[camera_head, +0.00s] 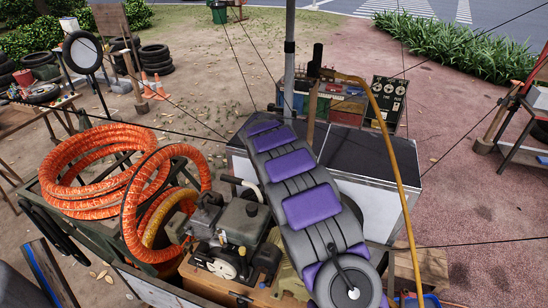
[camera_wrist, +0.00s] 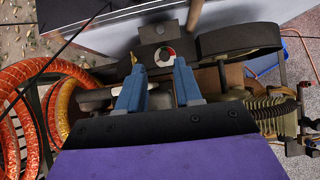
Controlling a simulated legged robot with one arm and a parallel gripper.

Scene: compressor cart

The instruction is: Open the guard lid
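My gripper (camera_wrist: 159,88) shows in the wrist view as two blue fingers, spread apart with nothing visible between them. In the head view my purple and grey arm hides it. The compressor (camera_head: 238,225) sits on the cart, partly behind my arm. In the wrist view a dark housing with a round gauge (camera_wrist: 167,56) lies just beyond the fingertips. A dark, curved guard-like cover (camera_wrist: 240,41) extends to its right; I cannot tell for certain that this is the guard lid. It looks lowered. I cannot tell whether the fingers touch anything.
Orange hose coils (camera_head: 95,175) lie on the cart's left, also at the wrist view's left edge (camera_wrist: 15,120). A white box with a dark top (camera_head: 375,165) stands behind the compressor. A yellow bent pole (camera_head: 391,140) rises at right. Thin dark cables cross the scene.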

